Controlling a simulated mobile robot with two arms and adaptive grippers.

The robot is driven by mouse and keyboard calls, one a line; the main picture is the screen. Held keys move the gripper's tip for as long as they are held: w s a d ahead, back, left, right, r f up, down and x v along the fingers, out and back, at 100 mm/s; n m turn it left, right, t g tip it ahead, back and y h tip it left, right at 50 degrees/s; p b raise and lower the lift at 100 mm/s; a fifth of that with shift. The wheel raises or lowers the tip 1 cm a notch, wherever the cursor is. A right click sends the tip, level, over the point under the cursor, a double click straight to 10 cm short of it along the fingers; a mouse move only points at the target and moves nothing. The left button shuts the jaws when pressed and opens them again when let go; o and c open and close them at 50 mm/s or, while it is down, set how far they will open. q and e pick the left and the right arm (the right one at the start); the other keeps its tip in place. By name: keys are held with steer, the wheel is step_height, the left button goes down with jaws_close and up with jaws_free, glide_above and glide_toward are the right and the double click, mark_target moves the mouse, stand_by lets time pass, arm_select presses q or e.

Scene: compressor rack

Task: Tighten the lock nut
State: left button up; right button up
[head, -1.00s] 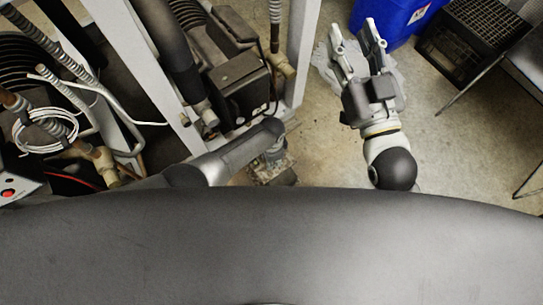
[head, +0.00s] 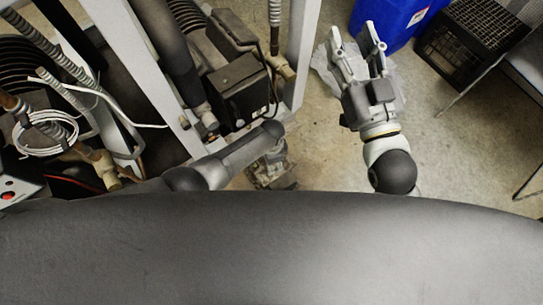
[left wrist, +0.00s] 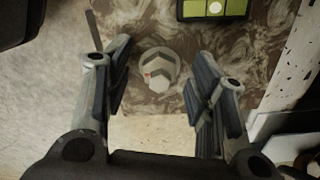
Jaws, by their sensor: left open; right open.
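In the left wrist view, a small round grey part (left wrist: 158,67) with darker angular faces and a small reddish mark sits on a brown, marbled plate. It may be the lock nut, but I cannot tell for sure. My left gripper (left wrist: 160,75) is open, with one finger on each side of the round part in the picture and visible gaps on both sides. In the head view, my right gripper (head: 354,36) is open and empty, above the floor to the right of the rack.
The compressor rack, with its white post (head: 301,55), hoses and dark motor box (head: 242,88), fills the left of the head view. A blue bin (head: 388,18) and a black crate (head: 468,45) stand at the back right. A green-faced item (left wrist: 213,9) is at the wrist view's top.

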arm_select(q)
step_height(320, 180, up, 12)
stand_by(0.7)
stand_by(0.5)
